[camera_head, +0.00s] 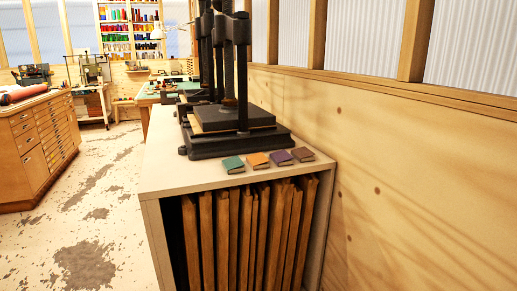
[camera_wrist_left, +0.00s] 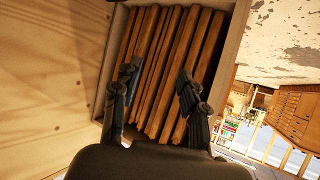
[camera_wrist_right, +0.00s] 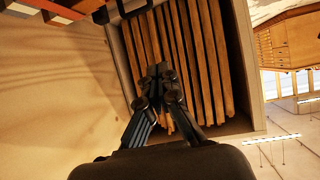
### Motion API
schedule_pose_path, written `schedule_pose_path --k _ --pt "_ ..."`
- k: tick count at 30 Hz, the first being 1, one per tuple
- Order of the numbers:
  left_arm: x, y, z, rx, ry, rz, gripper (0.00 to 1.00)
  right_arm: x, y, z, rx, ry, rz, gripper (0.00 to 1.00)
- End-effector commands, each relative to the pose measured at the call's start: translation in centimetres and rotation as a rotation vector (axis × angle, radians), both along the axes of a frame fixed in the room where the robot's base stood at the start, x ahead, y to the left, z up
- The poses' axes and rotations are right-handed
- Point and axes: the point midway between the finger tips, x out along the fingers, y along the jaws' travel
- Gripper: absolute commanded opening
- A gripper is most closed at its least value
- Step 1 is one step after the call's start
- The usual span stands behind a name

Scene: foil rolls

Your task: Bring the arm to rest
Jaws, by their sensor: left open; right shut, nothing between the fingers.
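Neither of my arms shows in the head view. My left gripper (camera_wrist_left: 158,88) is in the left wrist view, its two dark fingers spread apart with nothing between them. Behind it are the upright wooden boards in the cabinet. My right gripper (camera_wrist_right: 158,76) is in the right wrist view, its fingertips together and empty. It also appears in front of the boards, and I cannot tell how far from them. Both wrist views look turned over, with the floor or windows at odd angles.
A pale cabinet (camera_head: 158,184) holds several upright boards (camera_head: 247,232). On its top stand a black press (camera_head: 235,140) and small books, including a green one (camera_head: 232,165) and a brown one (camera_head: 302,154). A plywood wall (camera_head: 400,190) closes the right. Open floor (camera_head: 90,215) lies left, before a drawer chest (camera_head: 35,145).

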Motion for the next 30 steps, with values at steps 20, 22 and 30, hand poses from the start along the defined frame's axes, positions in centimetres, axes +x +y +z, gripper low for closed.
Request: schedule_pose_path --k 20,22,30 --pt "-31.3 9.0 -8.1 0.239 0.973 0.045 0.43 -31.3 -9.0 -8.1 -0.239 0.973 -0.045 0.0" --pt "-31.3 9.0 -8.1 0.239 0.973 0.045 0.43 -31.3 -9.0 -8.1 -0.239 0.973 -0.045 0.0" --pt "-31.3 9.0 -8.1 0.239 0.973 0.045 0.43 -31.3 -9.0 -8.1 -0.239 0.973 -0.045 0.0"
